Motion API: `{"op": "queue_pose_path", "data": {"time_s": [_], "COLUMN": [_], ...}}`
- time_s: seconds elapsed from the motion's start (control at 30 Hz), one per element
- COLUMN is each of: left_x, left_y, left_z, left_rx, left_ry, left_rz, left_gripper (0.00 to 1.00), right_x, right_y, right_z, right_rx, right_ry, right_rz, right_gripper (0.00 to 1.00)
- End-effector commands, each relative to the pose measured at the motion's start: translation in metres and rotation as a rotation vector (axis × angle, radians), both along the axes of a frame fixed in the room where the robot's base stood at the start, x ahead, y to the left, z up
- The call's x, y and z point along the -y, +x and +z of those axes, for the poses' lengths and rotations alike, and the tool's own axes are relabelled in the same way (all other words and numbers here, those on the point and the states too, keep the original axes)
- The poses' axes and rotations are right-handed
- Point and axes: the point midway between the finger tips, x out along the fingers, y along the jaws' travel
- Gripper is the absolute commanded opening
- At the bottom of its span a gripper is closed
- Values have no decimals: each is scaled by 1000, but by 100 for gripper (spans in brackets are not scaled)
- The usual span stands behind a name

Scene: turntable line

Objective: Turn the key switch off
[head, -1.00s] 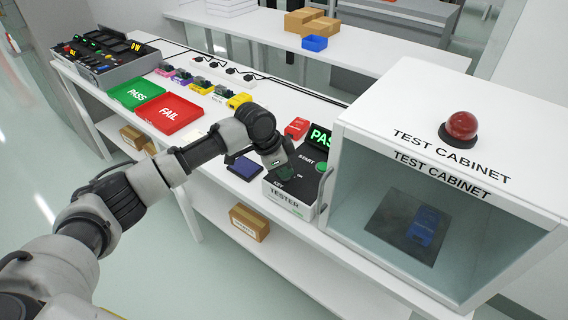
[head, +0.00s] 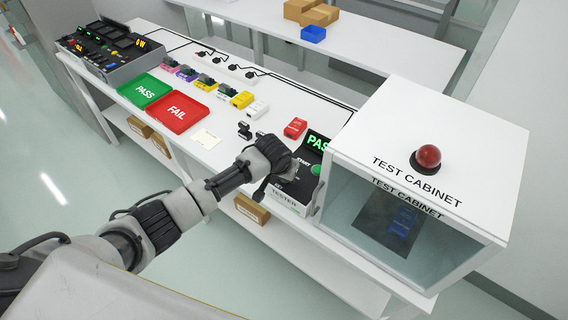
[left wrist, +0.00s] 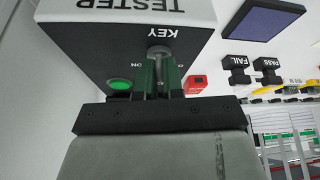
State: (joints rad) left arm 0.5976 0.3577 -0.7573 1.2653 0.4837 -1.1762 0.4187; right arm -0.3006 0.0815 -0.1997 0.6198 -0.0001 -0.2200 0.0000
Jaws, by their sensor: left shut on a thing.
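The tester (head: 286,198) is a box with a black top and white front, standing left of the test cabinet. Its key switch (left wrist: 160,49) is a round metal piece beside the word KEY in the left wrist view. My left gripper (left wrist: 160,66) has its green fingers shut around the key there. My wrist covers the key in the head view. The key's turned position is not clear, as the fingers hide part of the ON label. A green START button (head: 316,169) and a green-lettered display (head: 318,142) are on the tester. My right gripper is not in view.
The test cabinet (head: 480,124) with a red lamp (head: 429,156) stands close on the right. A red box (head: 295,128) is behind the tester. The green PASS tray (head: 145,90) and red FAIL tray (head: 177,111) lie left on the white table.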

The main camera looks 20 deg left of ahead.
Motion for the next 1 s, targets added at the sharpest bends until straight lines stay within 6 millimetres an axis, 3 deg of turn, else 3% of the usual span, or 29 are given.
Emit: {"op": "queue_pose_path", "data": {"time_s": [0.03, 0.3, 0.6, 1.0], "left_x": [2, 2, 2, 2], "left_y": [-1, 0, 0, 1], "left_z": [5, 3, 2, 1], "left_rx": [-3, -2, -1, 2], "left_ry": [-3, -2, -2, -1], "left_rz": [45, 272, 433, 495], "left_gripper": [0, 0, 0, 0], "right_x": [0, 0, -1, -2], "right_y": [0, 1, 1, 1], "right_z": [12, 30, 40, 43], "right_rx": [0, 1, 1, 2], "right_ry": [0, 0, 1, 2], "right_rz": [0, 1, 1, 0], "right_gripper": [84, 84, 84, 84]}}
